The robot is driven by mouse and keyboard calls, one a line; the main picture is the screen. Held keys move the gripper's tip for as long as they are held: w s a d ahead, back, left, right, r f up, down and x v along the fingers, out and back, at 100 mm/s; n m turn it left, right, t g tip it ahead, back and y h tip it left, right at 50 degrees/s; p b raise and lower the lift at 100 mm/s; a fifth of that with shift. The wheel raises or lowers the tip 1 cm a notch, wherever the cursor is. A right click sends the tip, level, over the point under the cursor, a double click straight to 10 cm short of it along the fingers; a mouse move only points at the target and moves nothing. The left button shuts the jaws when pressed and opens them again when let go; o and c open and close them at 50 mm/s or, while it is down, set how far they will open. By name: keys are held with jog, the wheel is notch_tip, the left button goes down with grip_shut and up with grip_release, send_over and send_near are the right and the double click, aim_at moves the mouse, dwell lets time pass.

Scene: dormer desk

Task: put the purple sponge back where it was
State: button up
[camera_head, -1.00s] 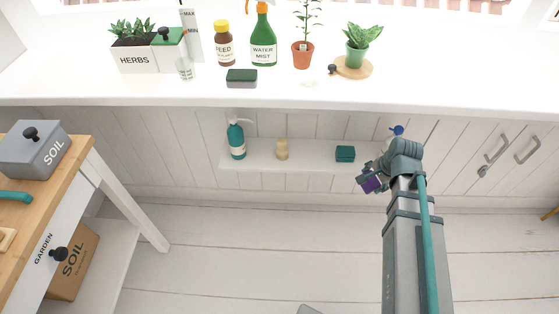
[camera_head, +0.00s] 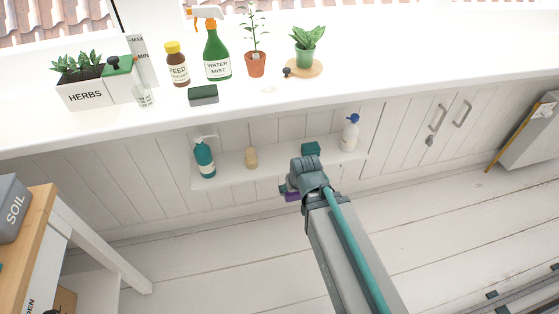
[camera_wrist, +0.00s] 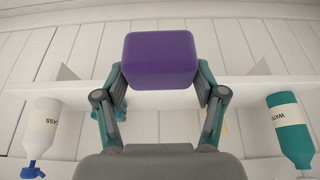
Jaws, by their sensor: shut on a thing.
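The purple sponge (camera_head: 292,197) is held in my gripper (camera_head: 288,190), in front of the low white wall shelf (camera_head: 225,171) and partly hidden by the gripper. In the wrist view the purple sponge (camera_wrist: 160,60) is clamped between both fingers of my gripper (camera_wrist: 160,72). It appears apart from the shelf board (camera_wrist: 245,95). On the shelf, in the head view, stand a teal pump bottle (camera_head: 204,158), a beige piece (camera_head: 251,158), a teal block (camera_head: 311,148) and a white bottle with a blue cap (camera_head: 350,133).
Above the shelf, the white counter (camera_head: 400,70) holds a dark green-grey sponge (camera_head: 204,95), a green spray bottle (camera_head: 217,55), a brown bottle (camera_head: 176,65) and potted plants. A wooden-topped table (camera_head: 40,215) stands at left. Bare shelf shows between the beige piece and teal block.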

jog(key=shift+w, duration=0.1)
jog(key=w+a, duration=0.1)
jog(key=w, duration=0.4)
jog(key=w+a+b, duration=0.1)
jog(key=w+a, duration=0.1)
jog(key=w, duration=0.4)
jog(key=w+a, duration=0.2)
jog(key=w, duration=0.4)
jog(key=shift+a+f, duration=0.1)
jog(key=shift+a, duration=0.15)
jog(key=shift+f+b, duration=0.15)
jog(key=shift+b, duration=0.15)
jog(key=o, duration=1)
jog(key=shift+f+b, duration=0.1)
jog(key=shift+b, duration=0.2)
